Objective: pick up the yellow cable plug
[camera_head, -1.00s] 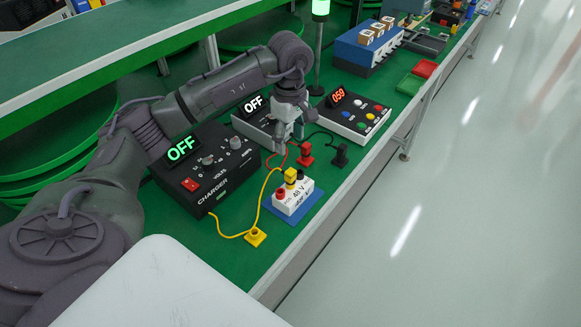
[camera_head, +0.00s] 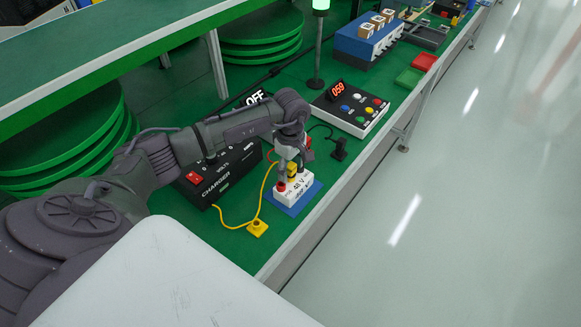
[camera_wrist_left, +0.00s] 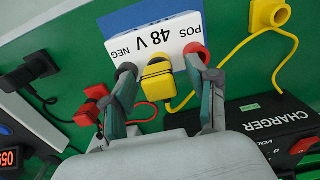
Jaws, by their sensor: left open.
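The yellow plug (camera_wrist_left: 158,80) stands at the near edge of the white 48 V block, between its red and dark terminals, with a yellow cable by it. It shows partly behind my left gripper in the head view (camera_head: 292,168). My left gripper (camera_wrist_left: 161,69) is open, with one finger on each side of the yellow plug; I cannot tell whether they touch it. In the head view my left gripper (camera_head: 290,160) points down over the block. A second yellow piece (camera_head: 257,228), joined to yellow cable, lies on the green bench. My right gripper is not in view.
The white 48 V block (camera_head: 293,192) sits on a blue pad (camera_head: 312,198). A black charger (camera_head: 218,180) stands left of it. A red plug (camera_wrist_left: 97,92) and a black plug (camera_head: 338,150) lie close by. A button panel (camera_head: 350,108) stands behind. The aisle right of the bench is clear.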

